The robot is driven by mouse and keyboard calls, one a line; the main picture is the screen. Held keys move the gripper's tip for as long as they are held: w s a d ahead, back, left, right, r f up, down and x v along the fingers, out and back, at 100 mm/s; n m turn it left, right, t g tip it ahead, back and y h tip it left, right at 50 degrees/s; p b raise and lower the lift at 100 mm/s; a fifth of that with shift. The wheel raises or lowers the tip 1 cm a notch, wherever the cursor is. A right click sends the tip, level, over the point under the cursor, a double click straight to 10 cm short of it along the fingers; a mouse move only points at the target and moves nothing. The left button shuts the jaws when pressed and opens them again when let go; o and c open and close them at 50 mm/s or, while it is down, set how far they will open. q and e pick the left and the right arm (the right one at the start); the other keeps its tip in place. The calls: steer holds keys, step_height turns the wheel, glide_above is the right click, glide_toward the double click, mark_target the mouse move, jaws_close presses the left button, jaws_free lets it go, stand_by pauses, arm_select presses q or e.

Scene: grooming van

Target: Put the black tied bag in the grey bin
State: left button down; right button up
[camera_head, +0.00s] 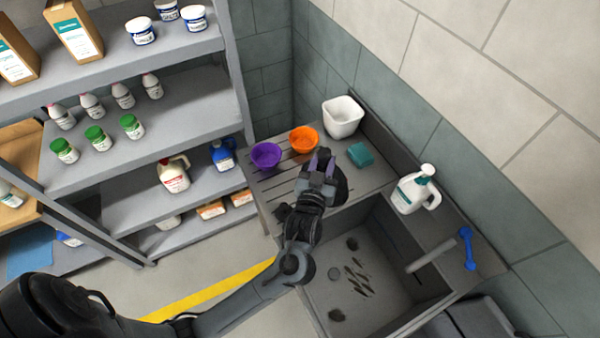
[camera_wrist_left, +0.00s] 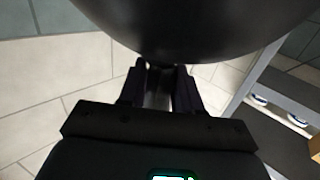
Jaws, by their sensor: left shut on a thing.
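My left gripper (camera_head: 320,168) is above the draining board of the sink unit, pointing toward the back. It is shut on the black tied bag (camera_head: 338,190), which shows as a dark round shape partly hidden by the gripper. In the left wrist view the bag (camera_wrist_left: 190,25) fills the top as a smooth black bulge, with its narrow neck between the fingers (camera_wrist_left: 158,80). A dark grey object (camera_head: 490,317) is cut off at the bottom right; I cannot tell if it is the grey bin. My right gripper is not in view.
A purple bowl (camera_head: 265,155), an orange bowl (camera_head: 303,139), a white tub (camera_head: 342,116) and a teal sponge (camera_head: 360,155) stand on the board. Shelves (camera_head: 130,185) stand left.

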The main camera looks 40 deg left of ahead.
arm_select(q)
steer(key=shift+w+a+f+b, duration=0.15)
steer(key=shift+w+a+b, duration=0.05)
steer(key=shift+b, duration=0.1)
steer(key=w+a+f, duration=0.2)
steer(key=a+f, duration=0.8)
steer(key=a, duration=0.1)
steer(key=shift+w+f+p, duration=0.25)
steer(key=shift+p, duration=0.05)
steer(key=shift+f, duration=0.1)
steer(key=shift+f, duration=0.1)
steer(key=c, duration=0.8)
jaws_free()
steer(key=shift+s+d, duration=0.1)
